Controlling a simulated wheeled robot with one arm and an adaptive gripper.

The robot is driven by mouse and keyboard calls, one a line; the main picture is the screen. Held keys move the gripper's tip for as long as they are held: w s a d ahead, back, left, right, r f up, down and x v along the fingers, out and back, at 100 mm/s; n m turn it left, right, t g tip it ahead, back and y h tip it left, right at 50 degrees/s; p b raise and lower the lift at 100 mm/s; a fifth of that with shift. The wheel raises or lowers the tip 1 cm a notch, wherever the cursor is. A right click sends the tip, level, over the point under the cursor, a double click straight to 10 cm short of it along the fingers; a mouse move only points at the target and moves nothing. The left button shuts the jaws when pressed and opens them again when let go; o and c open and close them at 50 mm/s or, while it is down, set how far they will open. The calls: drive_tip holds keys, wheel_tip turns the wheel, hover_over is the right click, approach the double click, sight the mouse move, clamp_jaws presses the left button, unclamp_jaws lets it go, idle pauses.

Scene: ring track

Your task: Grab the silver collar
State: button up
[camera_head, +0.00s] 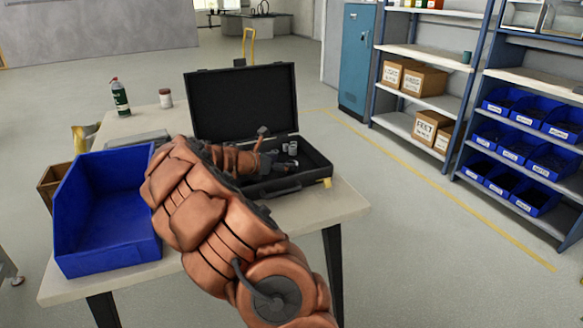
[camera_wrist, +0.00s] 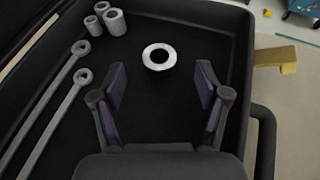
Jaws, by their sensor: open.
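The silver collar (camera_wrist: 158,57) is a short ring with a dark hole, lying on the black floor of the open case (camera_head: 320,172). In the wrist view it sits just beyond the fingertips, roughly centred between them. My gripper (camera_wrist: 160,92) is open and empty, its two fingers apart on either side of the line to the collar. In the head view my gripper (camera_head: 262,142) reaches over the case, and I cannot pick out the collar there.
Several grey sockets (camera_wrist: 108,20) stand at the case's upper left, beside two long wrenches (camera_wrist: 52,115). The case wall is close on the right, with a brass latch (camera_wrist: 275,57). A blue bin (camera_head: 110,255) stands left on the table (camera_head: 335,205).

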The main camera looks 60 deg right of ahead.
drive_tip(key=shift+f+x, duration=0.2)
drive_tip(key=shift+x, duration=2)
drive_tip(key=shift+a, duration=0.1)
drive_tip(key=c, duration=1.4)
drive_tip(key=shift+o, duration=0.2)
